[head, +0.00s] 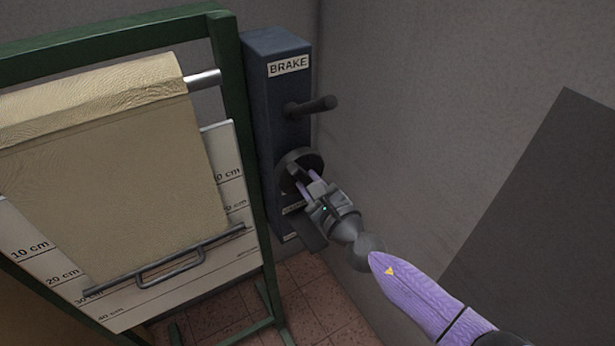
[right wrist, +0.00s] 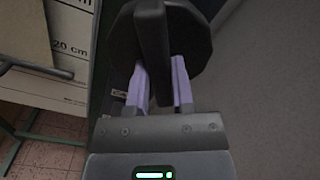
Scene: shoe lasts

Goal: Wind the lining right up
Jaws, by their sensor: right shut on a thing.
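The tan lining (head: 150,170) hangs from a roller (head: 203,80) in front of a board (head: 60,255) marked in centimetres. Its lower edge carries a dark bar with a handle (head: 170,262), tilted in the picture, its left end close to the 30 cm mark. A dark round knob (head: 288,163) is on the blue box (head: 285,125) right of the frame. My right gripper (head: 305,181) is shut on the raised bar of this knob (right wrist: 200,40); in the right wrist view its lilac fingers (right wrist: 160,82) sit either side of the bar. My left gripper is not in view.
A lever (head: 312,106) sticks out of the box above the knob, under a label (head: 288,65) reading BRAKE. The green frame (head: 225,60) stands close left of the box. A grey wall is close on the right, with a dark panel (head: 550,200).

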